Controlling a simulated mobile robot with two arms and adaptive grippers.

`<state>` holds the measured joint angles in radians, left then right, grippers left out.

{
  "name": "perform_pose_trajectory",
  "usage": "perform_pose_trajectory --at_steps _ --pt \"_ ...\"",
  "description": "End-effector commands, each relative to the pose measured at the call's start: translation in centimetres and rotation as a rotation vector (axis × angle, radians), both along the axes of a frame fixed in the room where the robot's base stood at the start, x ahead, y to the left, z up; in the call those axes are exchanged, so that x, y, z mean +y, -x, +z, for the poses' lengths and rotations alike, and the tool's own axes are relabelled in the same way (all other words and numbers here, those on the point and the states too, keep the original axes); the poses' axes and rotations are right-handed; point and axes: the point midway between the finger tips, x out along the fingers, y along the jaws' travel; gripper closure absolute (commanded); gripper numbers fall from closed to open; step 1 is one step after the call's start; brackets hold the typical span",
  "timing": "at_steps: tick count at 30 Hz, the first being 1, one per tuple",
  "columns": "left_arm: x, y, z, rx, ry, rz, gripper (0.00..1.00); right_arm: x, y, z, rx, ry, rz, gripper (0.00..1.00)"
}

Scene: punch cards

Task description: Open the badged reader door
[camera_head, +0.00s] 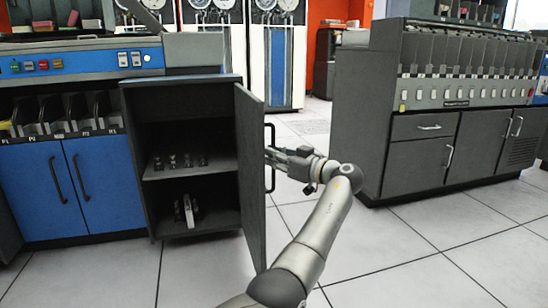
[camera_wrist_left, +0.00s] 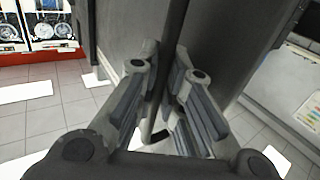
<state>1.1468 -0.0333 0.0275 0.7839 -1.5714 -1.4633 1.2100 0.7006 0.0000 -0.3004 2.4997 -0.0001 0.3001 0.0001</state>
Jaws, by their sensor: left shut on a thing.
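The reader door (camera_head: 251,185) is a dark grey panel on the reader cabinet (camera_head: 188,82), hinged on its right side. It stands swung wide open, and the inside of the cabinet shows. No badge is visible on the side I see. Its black bar handle (camera_head: 271,131) is upright on the door's outer face. My left gripper (camera_head: 273,158) is shut on the handle around its middle. In the left wrist view the handle (camera_wrist_left: 151,85) runs between the fingers of my left gripper (camera_wrist_left: 158,78). My right gripper is not in view.
Inside the cabinet, small items stand on a shelf (camera_head: 218,164) and at the bottom. Blue doors (camera_head: 88,190) are at left. A grey machine (camera_head: 440,130) with drawers stands at right. Tiled floor (camera_head: 400,250) between and in front is clear.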

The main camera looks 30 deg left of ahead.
Motion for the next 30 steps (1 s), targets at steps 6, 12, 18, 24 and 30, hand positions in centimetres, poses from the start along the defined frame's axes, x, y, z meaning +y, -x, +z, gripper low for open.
perform_pose_trajectory --at_steps 6,12,18,24,30 --pt "0.2 0.0 0.0 0.003 0.000 0.001 1.00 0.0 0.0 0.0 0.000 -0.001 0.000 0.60" --pt "0.2 0.0 0.0 0.002 0.000 0.001 0.81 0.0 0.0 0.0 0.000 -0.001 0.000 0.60" --pt "0.1 0.0 0.0 0.001 0.000 0.000 0.81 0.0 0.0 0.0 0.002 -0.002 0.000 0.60" --pt "-1.2 0.1 0.0 0.001 0.000 -0.002 0.81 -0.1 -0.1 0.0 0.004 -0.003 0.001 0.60" --pt "-5.2 0.5 0.0 0.001 0.000 -0.003 0.81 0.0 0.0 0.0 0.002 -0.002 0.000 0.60"
